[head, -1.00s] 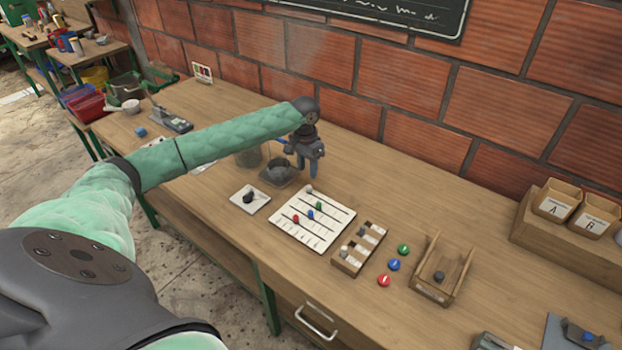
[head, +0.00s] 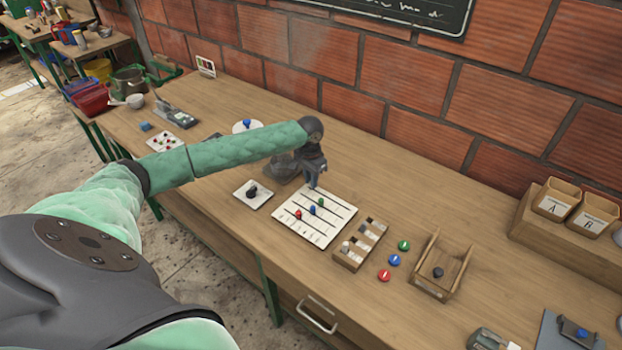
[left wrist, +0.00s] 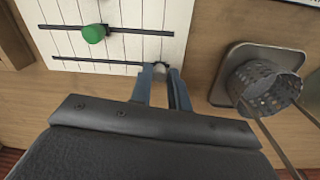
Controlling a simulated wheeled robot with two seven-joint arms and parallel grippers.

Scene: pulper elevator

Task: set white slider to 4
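The white slider board (head: 322,238) lies on the bench with dark parallel tracks; it also shows in the left wrist view (left wrist: 65,15). A red knob (head: 298,214), a blue knob (head: 312,210) and a green knob (head: 320,201) sit on their tracks. The green knob also shows in the left wrist view (left wrist: 94,33). My left gripper (head: 312,186) is low over the board's far edge. In the left wrist view its blue fingers (left wrist: 161,72) stand apart on either side of the white slider knob (left wrist: 159,68), at the end of its track. Contact is unclear. The gripper hides this knob in the head view.
A perforated metal cup (left wrist: 265,85) stands on a square base close beside my left gripper. A white plate with a dark knob (head: 253,194), a compartment tray (head: 350,262), several coloured discs and a wooden holder (head: 445,275) lie around the board.

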